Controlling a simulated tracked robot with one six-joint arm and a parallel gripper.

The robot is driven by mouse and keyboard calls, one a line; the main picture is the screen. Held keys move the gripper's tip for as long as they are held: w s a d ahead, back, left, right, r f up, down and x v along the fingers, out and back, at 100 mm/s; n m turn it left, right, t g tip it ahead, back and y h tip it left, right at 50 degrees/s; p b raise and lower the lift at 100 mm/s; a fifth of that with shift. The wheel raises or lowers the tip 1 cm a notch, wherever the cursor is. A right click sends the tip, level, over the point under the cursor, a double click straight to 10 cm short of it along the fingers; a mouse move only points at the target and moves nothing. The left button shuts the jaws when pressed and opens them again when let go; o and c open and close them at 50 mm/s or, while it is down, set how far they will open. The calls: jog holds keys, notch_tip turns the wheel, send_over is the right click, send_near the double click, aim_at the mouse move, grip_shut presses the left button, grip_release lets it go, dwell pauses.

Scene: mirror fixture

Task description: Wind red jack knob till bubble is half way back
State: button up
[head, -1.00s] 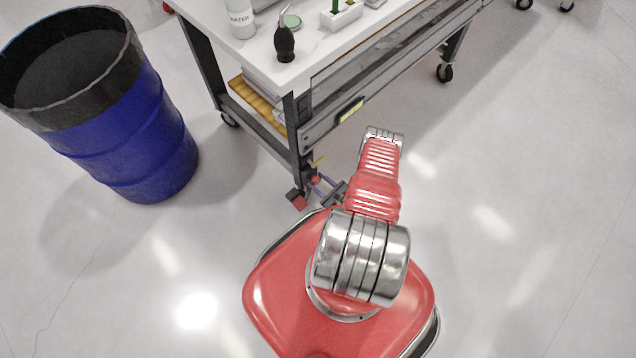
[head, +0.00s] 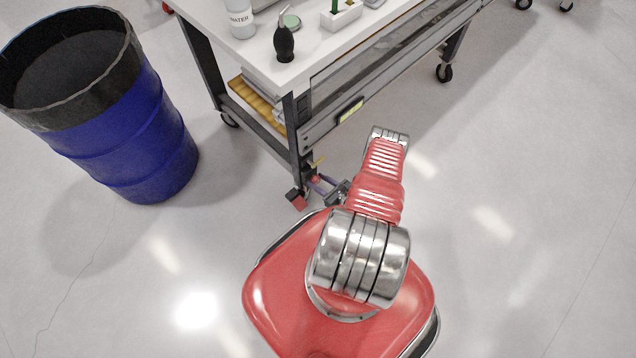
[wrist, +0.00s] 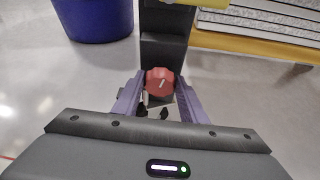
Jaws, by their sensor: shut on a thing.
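The red jack knob (wrist: 160,82) shows in the wrist view at the foot of the dark table leg, with a pale mark on its face. My gripper (wrist: 158,88) has its two purple fingers on either side of the knob and is shut on it. In the head view my gripper (head: 322,184) is small and low beside the table leg, partly hidden by my arm. The level vial (head: 351,109) is a yellow-green strip on the table's side rail. Its bubble is too small to make out.
A blue barrel (head: 140,130) with a black rim stands left of the table; it also shows in the wrist view (wrist: 95,18). The white tabletop (head: 330,45) carries a black blower bulb (head: 284,45) and a water bottle (head: 241,18). The floor at right is clear.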

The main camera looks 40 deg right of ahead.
jog(key=shift+d+f+m+y, duration=0.1)
jog(key=shift+m+y, duration=0.6)
jog(key=shift+m, duration=0.3)
jog(key=o, duration=1.1)
jog(key=shift+c, duration=0.2)
jog(key=v, duration=1.3)
jog(key=shift+s, duration=0.35)
jog(key=shift+d, duration=0.1)
